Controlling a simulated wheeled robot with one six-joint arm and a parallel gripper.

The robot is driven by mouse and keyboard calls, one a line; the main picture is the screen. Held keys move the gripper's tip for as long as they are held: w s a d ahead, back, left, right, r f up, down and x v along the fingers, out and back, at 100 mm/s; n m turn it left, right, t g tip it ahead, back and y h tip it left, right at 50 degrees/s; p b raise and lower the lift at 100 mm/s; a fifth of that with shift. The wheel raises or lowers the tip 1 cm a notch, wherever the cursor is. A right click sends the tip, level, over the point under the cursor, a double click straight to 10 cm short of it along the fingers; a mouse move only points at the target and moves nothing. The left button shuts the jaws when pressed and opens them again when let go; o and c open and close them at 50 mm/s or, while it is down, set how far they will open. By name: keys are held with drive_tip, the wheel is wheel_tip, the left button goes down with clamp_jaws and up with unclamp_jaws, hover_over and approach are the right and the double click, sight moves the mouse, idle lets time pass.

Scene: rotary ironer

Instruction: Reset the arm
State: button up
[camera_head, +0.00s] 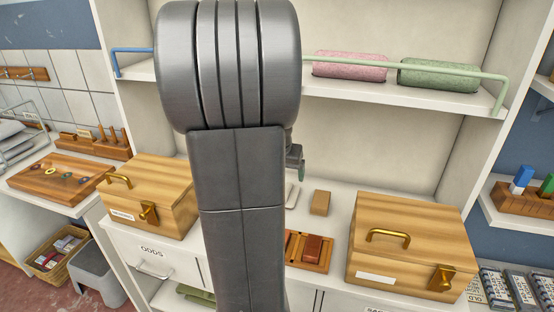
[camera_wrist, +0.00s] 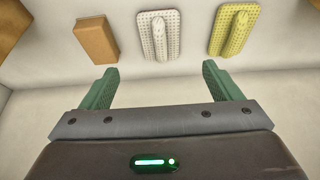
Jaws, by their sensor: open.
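My gripper (camera_wrist: 156,88) shows in the wrist view with its two green fingers wide apart and nothing between them. In the head view my dark grey arm stands upright in the middle and hides most of the gripper; only a small green part shows beside it. Ahead of the fingers, in the wrist view, lie a brown block (camera_wrist: 97,40), a white studded piece with a raised grip (camera_wrist: 159,36) and a yellow-green one of the same form (camera_wrist: 233,30). The fingers touch none of them. The brown block also shows in the head view (camera_head: 320,203).
Wooden boxes with brass handles stand at left (camera_head: 155,200) and right (camera_head: 408,250) on the white counter. An open wooden tray (camera_head: 291,262) lies between them. A shelf above holds pink (camera_head: 350,65) and green (camera_head: 438,75) rolls behind a green rail (camera_head: 400,62).

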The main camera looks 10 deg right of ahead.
drive_tip(key=x, duration=1.1)
drive_tip(key=shift+w+f, duration=0.1)
drive_tip(key=shift+f, duration=0.25)
drive_tip(key=shift+w+f+b, duration=0.1)
drive_tip(key=shift+f+b, duration=0.2)
drive_tip(key=shift+f, duration=0.1)
drive_tip(key=shift+r+p, duration=0.3)
